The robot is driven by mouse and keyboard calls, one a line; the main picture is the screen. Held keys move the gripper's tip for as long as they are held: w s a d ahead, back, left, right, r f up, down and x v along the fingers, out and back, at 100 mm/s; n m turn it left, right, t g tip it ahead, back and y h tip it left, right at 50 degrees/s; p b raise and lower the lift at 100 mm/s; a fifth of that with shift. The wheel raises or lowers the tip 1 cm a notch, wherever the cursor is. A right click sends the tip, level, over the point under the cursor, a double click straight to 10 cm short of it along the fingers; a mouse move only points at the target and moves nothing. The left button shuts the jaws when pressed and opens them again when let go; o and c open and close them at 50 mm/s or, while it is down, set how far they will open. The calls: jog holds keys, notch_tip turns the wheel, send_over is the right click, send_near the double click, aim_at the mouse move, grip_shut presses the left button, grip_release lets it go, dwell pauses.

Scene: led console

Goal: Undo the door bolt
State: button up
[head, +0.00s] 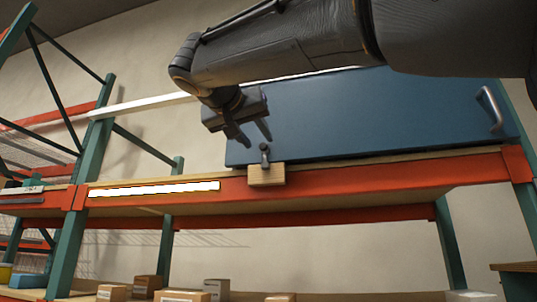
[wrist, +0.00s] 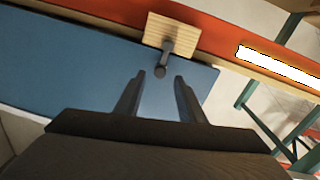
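The blue door panel (head: 340,115) stands on the shelf, with a metal handle (head: 490,108) at its right end. A small dark bolt knob (head: 265,152) sits at the door's lower edge, above a light wooden block (head: 266,175) on the orange beam. In the wrist view the bolt (wrist: 160,70) sticks out from the wooden block (wrist: 172,35) toward the fingers. My gripper (head: 254,136) is up and left of the bolt in the head view. Its two fingers (wrist: 159,78) are apart and empty, and the bolt tip lies just beyond and between them.
The orange shelf beam (head: 400,178) runs under the door, with a white label strip (head: 150,189) to the left. Teal rack posts (head: 70,240) stand at the sides. Several cardboard boxes (head: 180,296) sit on the lower shelf. The space in front of the beam looks clear.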

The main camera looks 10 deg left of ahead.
aim_at(262, 146)
jog(key=shift+w+d+p, duration=0.2)
jog(key=shift+w+p, duration=0.55)
jog(key=shift+w, duration=1.2)
grip_shut()
